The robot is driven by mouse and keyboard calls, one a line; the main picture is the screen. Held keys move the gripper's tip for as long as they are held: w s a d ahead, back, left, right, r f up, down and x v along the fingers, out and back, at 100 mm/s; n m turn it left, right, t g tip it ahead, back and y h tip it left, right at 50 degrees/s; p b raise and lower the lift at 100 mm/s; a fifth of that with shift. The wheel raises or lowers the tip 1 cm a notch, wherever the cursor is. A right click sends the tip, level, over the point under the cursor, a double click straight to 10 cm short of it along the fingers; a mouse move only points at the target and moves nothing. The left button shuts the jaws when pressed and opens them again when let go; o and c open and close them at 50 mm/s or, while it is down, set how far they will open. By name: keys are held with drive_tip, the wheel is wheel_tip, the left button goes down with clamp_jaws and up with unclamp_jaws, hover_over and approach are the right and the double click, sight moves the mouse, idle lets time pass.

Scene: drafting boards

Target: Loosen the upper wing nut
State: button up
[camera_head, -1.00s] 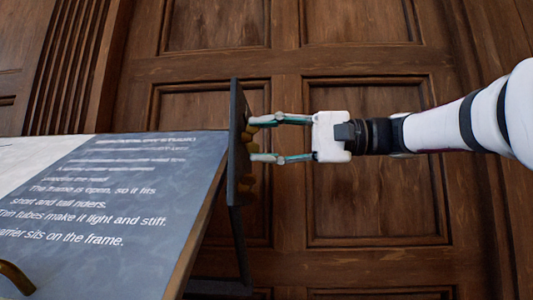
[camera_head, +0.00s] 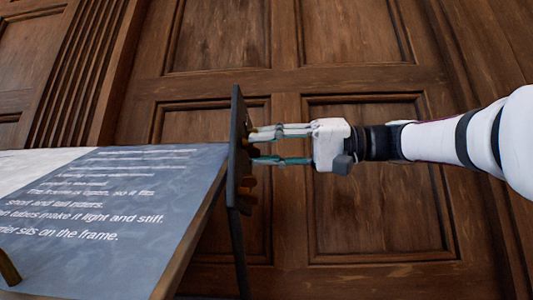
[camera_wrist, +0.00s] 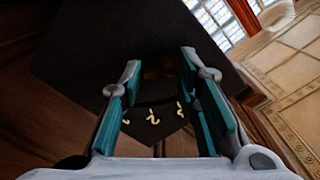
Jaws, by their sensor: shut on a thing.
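A dark upright plate (camera_head: 236,150) stands at the right edge of the tilted drafting board (camera_head: 190,225). My gripper (camera_head: 254,148) reaches in from the right, its fingertips close to the plate's right face. It is shut on the upper wing nut, which is mostly hidden by the fingers in the head view. In the wrist view the wing nut (camera_wrist: 160,72) is a dim brownish shape between the teal-sided fingers.
Pale curved marks (camera_wrist: 152,117) show on the dark plate in the wrist view. A brass handle (camera_head: 8,268) is at the board's lower left. A panelled wooden wall (camera_head: 370,230) stands behind. The space around my arm looks clear.

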drive_tip(key=shift+s+r+n, duration=0.3)
drive_tip(key=shift+s+r, duration=0.1)
drive_tip(key=shift+r, duration=0.1)
drive_tip(key=o, duration=1.5)
drive_tip(key=shift+s, duration=0.15)
drive_tip(key=shift+f, duration=0.15)
drive_tip(key=d, duration=1.2)
